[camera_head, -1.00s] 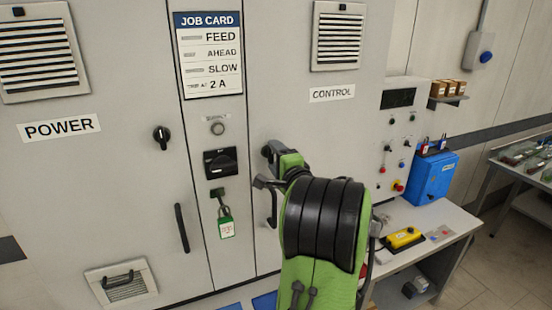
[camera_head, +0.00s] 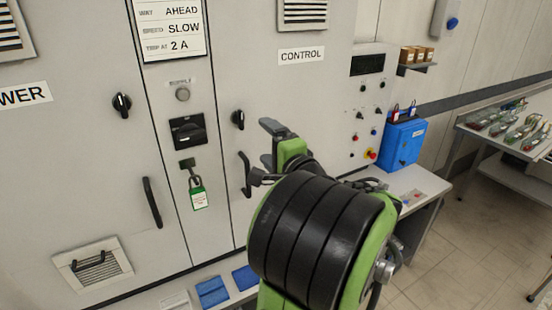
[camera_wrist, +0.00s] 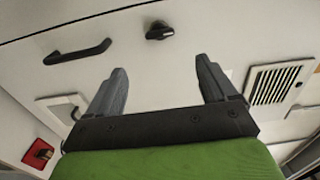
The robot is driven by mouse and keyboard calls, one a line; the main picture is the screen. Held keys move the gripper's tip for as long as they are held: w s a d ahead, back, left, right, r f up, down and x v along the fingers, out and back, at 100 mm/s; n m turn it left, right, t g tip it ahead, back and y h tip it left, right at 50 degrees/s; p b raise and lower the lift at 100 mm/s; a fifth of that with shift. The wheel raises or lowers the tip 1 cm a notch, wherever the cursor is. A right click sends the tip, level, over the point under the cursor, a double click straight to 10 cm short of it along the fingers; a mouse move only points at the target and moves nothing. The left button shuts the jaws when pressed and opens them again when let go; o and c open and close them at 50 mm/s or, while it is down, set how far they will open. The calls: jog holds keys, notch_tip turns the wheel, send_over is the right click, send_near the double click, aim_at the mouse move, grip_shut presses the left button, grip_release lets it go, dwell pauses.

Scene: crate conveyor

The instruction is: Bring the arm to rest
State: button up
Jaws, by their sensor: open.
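My arm, green with a black ribbed sleeve, reaches up in front of the grey cabinet in the head view. My gripper (camera_head: 268,145) is in front of the control door, right of that door's black knob (camera_head: 238,119) and partly hidden by my own arm. In the wrist view my gripper (camera_wrist: 160,75) has two dark fingers spread wide with nothing between them. Beyond them are a black knob (camera_wrist: 160,31), a bar handle (camera_wrist: 78,52) and a vent (camera_wrist: 278,85). The knob is apart from the fingers.
A black rotary switch (camera_head: 188,131) and a padlock with a green tag (camera_head: 199,194) are on the middle panel. A bench (camera_head: 412,182) with a blue box (camera_head: 403,143) stands right of the cabinet. Floor between is clear.

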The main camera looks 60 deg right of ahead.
jog(key=v, duration=0.3)
jog(key=shift+s+a, duration=0.2)
jog(key=shift+s, duration=0.05)
jog(key=w+a+f+n+g+y, duration=0.1)
jog(key=w+a+f+n+y, duration=0.2)
jog(key=a+n, duration=0.3)
jog(key=w+a+f+n+g+y, duration=0.2)
jog(key=w+a+f+n+y, duration=0.1)
jog(key=a, duration=0.6)
jog(key=w+a+f+n+g+y, duration=0.1)
jog(key=w+a+f+n+y, duration=0.15)
jog(key=a+n, duration=0.35)
jog(key=s+a+f+n+g, duration=0.5)
jog(key=s+a+n, duration=0.4)
jog(key=s+a, duration=0.2)
jog(key=shift+s+a+f+g+y, duration=0.25)
jog(key=shift+f+g+y, duration=0.1)
jog(key=shift+f+g, duration=0.1)
jog(key=shift+d, duration=0.1)
